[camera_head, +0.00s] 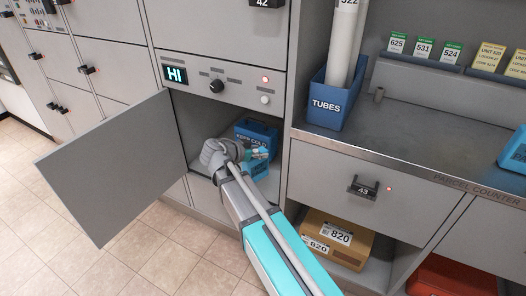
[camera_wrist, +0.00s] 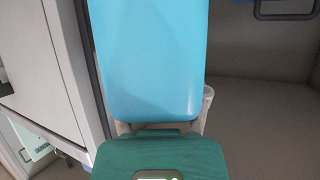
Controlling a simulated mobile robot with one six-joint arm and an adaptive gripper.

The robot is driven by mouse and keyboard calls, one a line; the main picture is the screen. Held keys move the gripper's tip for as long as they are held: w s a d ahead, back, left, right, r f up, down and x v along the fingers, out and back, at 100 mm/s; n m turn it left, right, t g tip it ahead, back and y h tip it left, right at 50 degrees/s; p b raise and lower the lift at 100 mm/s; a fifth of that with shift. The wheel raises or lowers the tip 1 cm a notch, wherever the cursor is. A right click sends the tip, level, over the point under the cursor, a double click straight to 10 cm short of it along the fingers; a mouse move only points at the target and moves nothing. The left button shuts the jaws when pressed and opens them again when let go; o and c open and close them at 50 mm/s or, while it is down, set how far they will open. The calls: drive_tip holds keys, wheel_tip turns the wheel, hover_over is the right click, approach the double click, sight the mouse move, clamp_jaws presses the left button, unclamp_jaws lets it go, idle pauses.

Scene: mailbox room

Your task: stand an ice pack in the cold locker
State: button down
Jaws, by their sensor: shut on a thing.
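The cold locker (camera_head: 181,101) stands open under a panel whose display reads "HI". Its grey door (camera_head: 112,168) is swung out to the left. A blue box marked "KEEP COLD" (camera_head: 262,128) sits inside, partly hidden by my arm. My gripper (camera_head: 256,153) is at the locker opening, in front of the box. In the wrist view my gripper (camera_wrist: 160,118) is shut on a light blue ice pack (camera_wrist: 148,55), which extends up out of the picture.
The parcel counter (camera_head: 410,125) is to the right, with a blue TUBES bin (camera_head: 328,108) on its near left corner. Below it, a parcel marked 820 (camera_head: 352,238) lies on an open shelf. Tiled floor (camera_head: 140,250) is clear at the left.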

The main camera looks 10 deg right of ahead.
drive_tip(key=w+d+f+b, duration=0.7)
drive_tip(key=w+f+b, duration=0.2)
drive_tip(key=w, duration=0.1)
drive_tip(key=shift+w+d, duration=0.3)
drive_tip(key=shift+w, duration=0.1)
idle(0.4)
drive_tip(key=shift+w+d+f+b, duration=0.15)
drive_tip(key=shift+f+b, duration=0.85)
drive_tip(key=shift+w+d+f+b, duration=0.1)
drive_tip(key=shift+w+f+b, duration=0.05)
drive_tip(key=shift+f+b, duration=0.85)
drive_tip(key=shift+f, duration=0.1)
drive_tip(key=shift+c, duration=0.4)
unclamp_jaws()
